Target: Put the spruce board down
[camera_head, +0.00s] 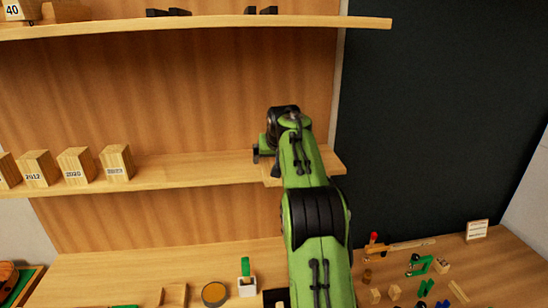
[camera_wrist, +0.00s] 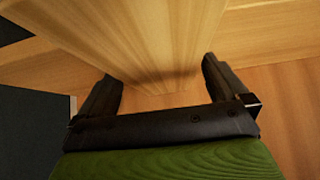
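My gripper (camera_wrist: 160,85) shows in the wrist view with its two dark fingers apart. A pale wooden piece with straight grain, which I take for the spruce board (camera_wrist: 150,35), fills the gap between them. Its two edges run close against the inner faces of the fingers, and it widens away toward the top of the picture. In the head view my gripper (camera_head: 268,150) is at the right end of the lower shelf (camera_head: 200,172). My own arm hides most of the gripper there, and I cannot make out the board clearly.
Several labelled wooden blocks (camera_head: 76,165) stand on the left of the lower shelf. An upper shelf (camera_head: 220,25) runs above. The workbench (camera_head: 120,270) below carries a white cup (camera_head: 247,286), a round tin (camera_head: 214,294) and small tools and clamps at right. The shelf between blocks and gripper is clear.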

